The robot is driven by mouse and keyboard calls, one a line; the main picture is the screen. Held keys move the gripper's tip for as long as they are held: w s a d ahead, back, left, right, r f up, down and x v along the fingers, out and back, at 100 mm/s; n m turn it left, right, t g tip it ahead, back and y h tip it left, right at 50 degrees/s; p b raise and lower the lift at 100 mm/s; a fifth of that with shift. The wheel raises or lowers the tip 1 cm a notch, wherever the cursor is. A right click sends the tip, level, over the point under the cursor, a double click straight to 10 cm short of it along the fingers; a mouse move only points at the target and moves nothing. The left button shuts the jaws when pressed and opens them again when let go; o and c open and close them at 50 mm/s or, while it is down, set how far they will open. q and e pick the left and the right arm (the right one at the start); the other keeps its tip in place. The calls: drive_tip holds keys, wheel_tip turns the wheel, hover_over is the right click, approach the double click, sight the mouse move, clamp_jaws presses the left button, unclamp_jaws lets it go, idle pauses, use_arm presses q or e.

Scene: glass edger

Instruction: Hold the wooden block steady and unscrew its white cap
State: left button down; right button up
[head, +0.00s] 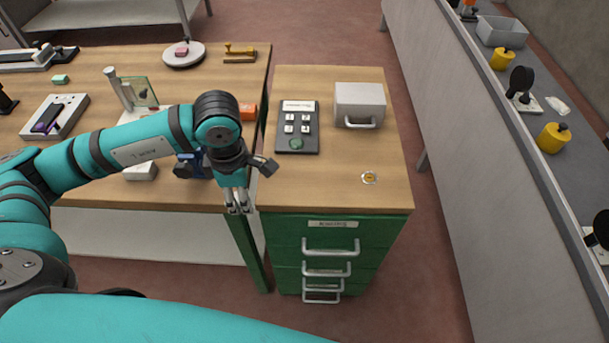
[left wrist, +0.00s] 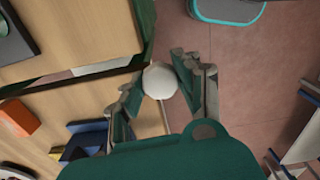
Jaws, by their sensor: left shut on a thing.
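My left gripper (head: 238,207) points down at the front edge of the benches, by the gap between the left bench and the green drawer cabinet. In the left wrist view its fingers (left wrist: 158,88) are shut on a white, roundish cap (left wrist: 159,78), one finger on each side. The cap is above the floor, just off the bench edge. I cannot make out a wooden block under or around the cap; it may be hidden. My right gripper is not in view.
The drawer cabinet (head: 398,196) carries a button panel (head: 297,145), a grey box (head: 360,104) and a small yellow disc (head: 369,178). An orange block (head: 247,111) and a blue tool (head: 188,166) lie near my left wrist. The cabinet's front top is mostly clear.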

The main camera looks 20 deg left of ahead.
use_arm(q)
drive_tip(key=shift+w+r+n, duration=0.2)
drive_tip(key=shift+n, duration=0.2)
drive_tip(key=p, duration=0.6)
hover_over(305, 178)
drive_tip(key=shift+s+f, duration=0.1)
drive_tip(key=shift+f, duration=0.55)
drive_tip(key=shift+d+f, duration=0.1)
drive_tip(key=shift+f, duration=0.05)
wheel_tip(305, 178, down, 3)
drive_tip(key=shift+p, duration=0.95)
drive_tip(key=shift+f, duration=0.2)
drive_tip(key=shift+f, duration=0.1)
